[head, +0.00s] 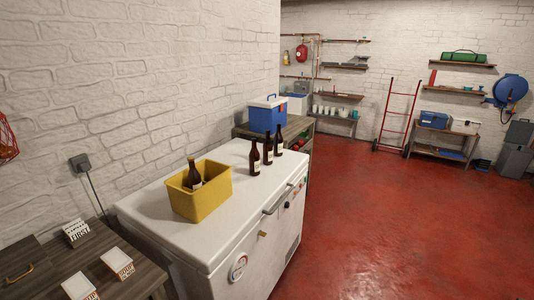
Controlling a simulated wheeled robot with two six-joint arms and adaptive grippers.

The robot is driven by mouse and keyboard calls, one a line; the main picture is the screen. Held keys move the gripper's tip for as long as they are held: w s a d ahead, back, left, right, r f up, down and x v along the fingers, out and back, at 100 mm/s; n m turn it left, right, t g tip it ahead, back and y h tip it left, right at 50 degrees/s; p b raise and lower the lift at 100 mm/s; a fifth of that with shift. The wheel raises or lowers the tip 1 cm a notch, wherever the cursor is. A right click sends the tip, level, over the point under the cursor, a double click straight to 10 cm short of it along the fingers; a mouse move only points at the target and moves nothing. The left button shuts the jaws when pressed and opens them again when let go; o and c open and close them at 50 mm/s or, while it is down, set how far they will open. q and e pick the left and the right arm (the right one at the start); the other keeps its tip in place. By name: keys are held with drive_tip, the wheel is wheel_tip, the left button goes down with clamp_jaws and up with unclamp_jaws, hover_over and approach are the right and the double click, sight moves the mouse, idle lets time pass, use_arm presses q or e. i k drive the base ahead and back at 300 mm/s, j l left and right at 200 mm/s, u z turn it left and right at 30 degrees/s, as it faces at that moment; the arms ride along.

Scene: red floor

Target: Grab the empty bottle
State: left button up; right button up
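Three dark brown bottles with pale labels stand upright in a row on the white chest freezer: a near one (255,159), a middle one (268,151) and a far one (279,143). Another dark bottle (193,173) leans slightly inside a yellow box (205,203) on the same freezer; its lower part is hidden by the box wall. I cannot tell which bottle is empty. Neither of my grippers is in view.
The white chest freezer (185,237) stands along the brick wall. A blue cooler (267,115) sits behind it on a wooden bench. A wooden table (35,262) with small boxes is at the lower left. The red floor (400,230) to the right is clear.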

sight(268, 147)
drive_tip(key=i+l+u, duration=0.15)
drive_tip(key=u, duration=0.75)
drive_tip(key=i+l+u, duration=0.25)
drive_tip(key=l+u, duration=0.15)
drive_tip(key=l, duration=0.4)
drive_tip(key=i+l+u, duration=0.15)
drive_tip(key=l+u, duration=0.25)
drive_tip(key=l, duration=0.45)
drive_tip(key=l+u, duration=0.4)
drive_tip(key=l, duration=0.5)
